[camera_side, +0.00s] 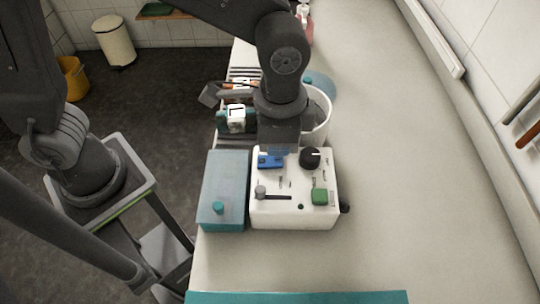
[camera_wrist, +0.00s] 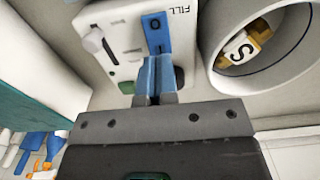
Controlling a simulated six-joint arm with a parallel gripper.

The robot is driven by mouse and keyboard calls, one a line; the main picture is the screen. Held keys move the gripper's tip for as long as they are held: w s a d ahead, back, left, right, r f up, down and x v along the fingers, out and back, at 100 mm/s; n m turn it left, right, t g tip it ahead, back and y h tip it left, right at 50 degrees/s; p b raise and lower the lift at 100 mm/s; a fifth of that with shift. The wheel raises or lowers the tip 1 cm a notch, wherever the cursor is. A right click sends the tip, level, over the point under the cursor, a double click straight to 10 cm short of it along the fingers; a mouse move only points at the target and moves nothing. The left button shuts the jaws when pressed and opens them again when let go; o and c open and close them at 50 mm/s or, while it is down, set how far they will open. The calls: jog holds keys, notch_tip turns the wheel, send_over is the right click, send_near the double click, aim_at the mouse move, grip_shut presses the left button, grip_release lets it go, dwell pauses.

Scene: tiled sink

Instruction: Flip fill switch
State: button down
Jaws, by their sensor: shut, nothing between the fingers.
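A white control box (camera_side: 295,213) stands on the counter in the side view. It has a blue rocker switch (camera_side: 268,162) at its upper left, a black knob (camera_side: 310,158), a green button (camera_side: 319,196) and a slider (camera_side: 262,192). In the wrist view the blue switch (camera_wrist: 155,32) is marked "O" and lies beside the word FILL. My gripper (camera_wrist: 156,84) is shut and empty, its fingertips just below the switch in that view. The fingers hide the lower end of the switch, and I cannot tell whether they touch it. In the side view my gripper (camera_side: 277,150) is over the box's far edge.
A teal-lidded box (camera_side: 222,185) stands directly left of the control box. A white round container (camera_side: 318,118) is close behind it; in the wrist view it holds a yellow and white item marked "S" (camera_wrist: 238,46). The counter to the right (camera_side: 400,160) is clear.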

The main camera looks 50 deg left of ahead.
aim_at(277, 159)
jog(key=shift+f, duration=1.35)
dwell(0.6)
jog(key=shift+r, duration=3.55)
jog(key=shift+a, duration=0.1)
jog(key=s+a+r+n+t, duration=0.2)
jog(key=s+a+n, duration=0.1)
jog(key=a, duration=0.7)
jog(key=s+a+r+n+t, duration=0.2)
jog(key=a+n, duration=0.4)
jog(key=a, duration=0.5)
jog(key=shift+s+r+t, duration=0.2)
jog(key=shift+s+t, duration=0.45)
jog(key=shift+t, duration=0.15)
jog(key=shift+d, duration=0.1)
